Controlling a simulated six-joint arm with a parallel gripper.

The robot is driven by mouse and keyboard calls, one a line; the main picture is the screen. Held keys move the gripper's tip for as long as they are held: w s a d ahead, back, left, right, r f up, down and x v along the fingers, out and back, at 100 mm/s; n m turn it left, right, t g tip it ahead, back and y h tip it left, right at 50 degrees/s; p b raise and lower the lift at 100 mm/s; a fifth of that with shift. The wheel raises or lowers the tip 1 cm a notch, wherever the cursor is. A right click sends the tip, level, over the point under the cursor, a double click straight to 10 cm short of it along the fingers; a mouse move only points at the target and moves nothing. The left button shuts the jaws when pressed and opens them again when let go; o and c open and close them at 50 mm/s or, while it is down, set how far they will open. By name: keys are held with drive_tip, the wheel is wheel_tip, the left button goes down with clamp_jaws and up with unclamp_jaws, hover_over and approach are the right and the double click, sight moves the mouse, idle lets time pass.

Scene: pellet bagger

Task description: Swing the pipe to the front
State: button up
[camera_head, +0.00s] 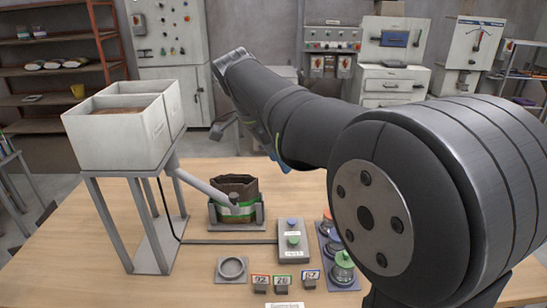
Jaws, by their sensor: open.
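The grey pipe (205,188) slopes down and right from under the white twin hopper (117,135). Its lower end, with a small round knob, shows in front of the brown and green bag (240,186); I cannot tell whether they touch. The bag stands open in a grey holder (252,222). My gripper (246,148) is open, above and behind the bag in the picture and apart from the pipe. My arm hides most of it; one grey finger shows left of the arm.
The hopper stands on a grey frame (151,231) at the table's left. A button box (292,242), coloured-top weights (341,268), a grey ring dish (232,269) and number tags (284,282) stand in front. Bare table (190,288) lies front left.

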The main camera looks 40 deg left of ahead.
drive_tip(key=shift+a, duration=0.15)
drive_tip(key=c, duration=0.3)
drive_tip(key=s+a+n+y, duration=0.1)
drive_tip(key=a+n, duration=0.1)
drive_tip(key=a, duration=0.1)
drive_tip(key=s+a+n+y, duration=0.1)
drive_tip(key=a+n, duration=0.1)
drive_tip(key=a, duration=0.1)
drive_tip(key=s+a+f+n+y, duration=0.1)
drive_tip(key=a+n, duration=0.2)
drive_tip(key=shift+s+a+f+g, duration=0.1)
drive_tip(key=shift+s+a+g, duration=0.1)
drive_tip(key=shift+s+g, duration=0.15)
clamp_jaws()
wheel_tip(320, 180, down, 9)
drive_tip(key=shift+s+f, duration=0.15)
drive_tip(key=shift+s, duration=0.2)
drive_tip(key=shift+s+d, duration=0.1)
drive_tip(key=shift+d, duration=0.05)
drive_tip(key=s, duration=0.1)
drive_tip(key=s+d, duration=0.1)
drive_tip(key=s, duration=0.1)
drive_tip(key=s+d, duration=0.1)
drive_tip(key=shift+s, duration=0.35)
drive_tip(key=shift+w, duration=0.1)
